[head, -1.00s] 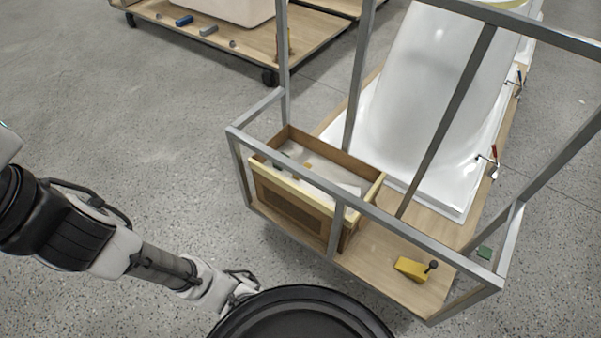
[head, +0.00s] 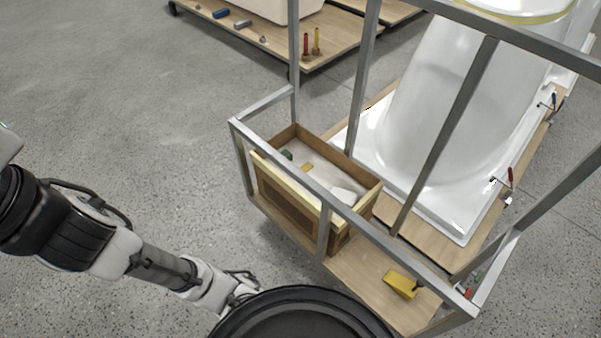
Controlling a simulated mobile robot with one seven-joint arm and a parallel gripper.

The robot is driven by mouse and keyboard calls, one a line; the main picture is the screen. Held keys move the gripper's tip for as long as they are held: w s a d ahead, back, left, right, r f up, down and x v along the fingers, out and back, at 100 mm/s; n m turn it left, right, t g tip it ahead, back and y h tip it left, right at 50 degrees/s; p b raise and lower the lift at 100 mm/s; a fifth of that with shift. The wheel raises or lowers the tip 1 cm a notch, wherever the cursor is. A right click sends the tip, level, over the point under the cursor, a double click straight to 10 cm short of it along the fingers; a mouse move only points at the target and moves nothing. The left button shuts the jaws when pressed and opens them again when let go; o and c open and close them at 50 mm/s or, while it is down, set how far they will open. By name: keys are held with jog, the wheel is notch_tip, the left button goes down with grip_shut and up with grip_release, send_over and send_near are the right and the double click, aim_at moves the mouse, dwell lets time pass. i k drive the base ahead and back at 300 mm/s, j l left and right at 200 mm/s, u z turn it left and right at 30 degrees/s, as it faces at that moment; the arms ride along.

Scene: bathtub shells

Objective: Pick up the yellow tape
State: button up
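A yellow block-like object (head: 400,284) with a dark knob or handle lies on the bare right part of the cart's wooden deck. It may be the yellow tape; I cannot tell for sure. A small orange-yellow item (head: 307,167) lies in the open wooden box on the same cart, too small to identify. My gripper (head: 243,289) is low at the left of the cart, apart from both items. Its fingers are partly hidden by a round black part of mine, so its opening does not show.
Grey metal posts and rails (head: 278,178) frame the cart around the wooden box (head: 352,169). White tub shells (head: 432,100) stand behind, with clamps at their right edge. Another wooden cart (head: 330,45) with tools is at the back. The floor at left is clear.

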aim_at(308, 167)
jog(key=i+j+z, duration=0.3)
jog(key=i+j, duration=0.15)
jog(key=j, duration=0.15)
jog(key=i+j+z, duration=0.3)
jog(key=j, duration=0.35)
jog(key=i+j+z, duration=0.3)
jog(key=j, duration=0.45)
jog(key=i, duration=0.05)
